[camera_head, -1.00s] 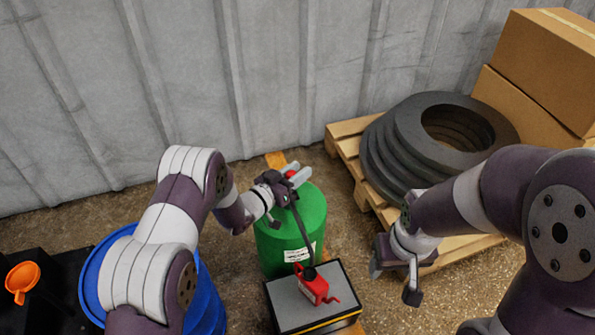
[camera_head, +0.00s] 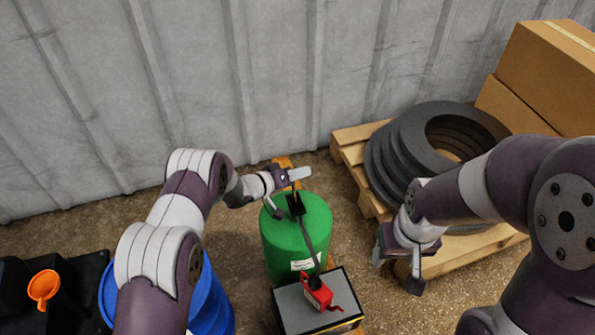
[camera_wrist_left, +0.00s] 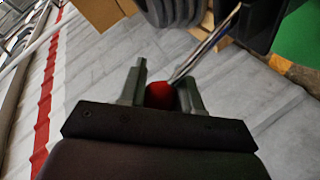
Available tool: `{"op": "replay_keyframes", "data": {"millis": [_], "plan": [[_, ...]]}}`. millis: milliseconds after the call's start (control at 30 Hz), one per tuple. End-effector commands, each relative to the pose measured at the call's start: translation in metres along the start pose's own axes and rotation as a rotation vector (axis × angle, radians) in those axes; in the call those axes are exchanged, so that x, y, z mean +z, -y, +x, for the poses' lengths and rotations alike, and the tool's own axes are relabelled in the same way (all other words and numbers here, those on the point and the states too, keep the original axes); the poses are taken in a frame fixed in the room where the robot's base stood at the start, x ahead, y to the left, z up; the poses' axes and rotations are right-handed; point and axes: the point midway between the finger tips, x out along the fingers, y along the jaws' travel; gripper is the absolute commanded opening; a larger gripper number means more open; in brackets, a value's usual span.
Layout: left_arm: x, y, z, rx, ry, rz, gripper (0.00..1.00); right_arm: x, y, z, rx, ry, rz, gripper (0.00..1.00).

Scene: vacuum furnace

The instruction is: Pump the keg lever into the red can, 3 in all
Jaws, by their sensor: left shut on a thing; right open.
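The green keg (camera_head: 283,245) stands upright near the middle of the head view. Its dark pump head (camera_head: 296,205) is on top, and a dark hose (camera_head: 309,242) runs down to the red can (camera_head: 318,294). The can sits on a grey-topped box (camera_head: 296,313) in front of the keg. My left gripper (camera_head: 287,190) is above the keg, shut on the pump lever. The lever's red knob (camera_wrist_left: 160,95) shows between the fingers in the left wrist view, with its metal rod (camera_wrist_left: 205,48) leading up right. My right gripper (camera_head: 398,272) is open and empty, right of the can.
A blue drum (camera_head: 212,305) stands at the lower left, partly behind my left arm. An orange funnel (camera_head: 44,286) lies left of it. Dark rings (camera_head: 400,150) are stacked on a wooden pallet (camera_head: 348,137) with cardboard boxes (camera_head: 545,75) behind. A ribbed wall closes the back.

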Motion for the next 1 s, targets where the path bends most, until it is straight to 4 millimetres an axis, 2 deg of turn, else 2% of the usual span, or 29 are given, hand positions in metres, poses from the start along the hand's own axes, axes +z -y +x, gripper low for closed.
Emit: {"op": "replay_keyframes", "data": {"millis": [300, 800, 833, 900, 1000], "plan": [[0.0028, 0.0103, 0.0035, -0.007, 0.005, -0.004, 0.00, 0.0005, 0.0000, 0.0035, 0.000, 0.000, 0.000, 0.58], [0.0043, 0.0127, 0.0036, -0.010, 0.008, -0.006, 0.00, 0.0005, 0.0000, 0.0038, 0.000, 0.000, 0.000, 0.58], [0.0044, 0.0128, 0.0036, -0.010, 0.008, -0.006, 0.37, 0.0005, 0.0000, 0.0038, 0.000, 0.000, 0.000, 0.58], [0.0043, 0.0125, 0.0036, -0.010, 0.008, -0.006, 0.58, 0.0005, 0.0000, 0.0038, 0.000, 0.000, 0.000, 0.58], [0.0025, 0.0114, 0.0038, -0.007, 0.005, -0.004, 0.58, 0.0004, 0.0000, 0.0037, 0.000, 0.000, 0.000, 0.58]]}}
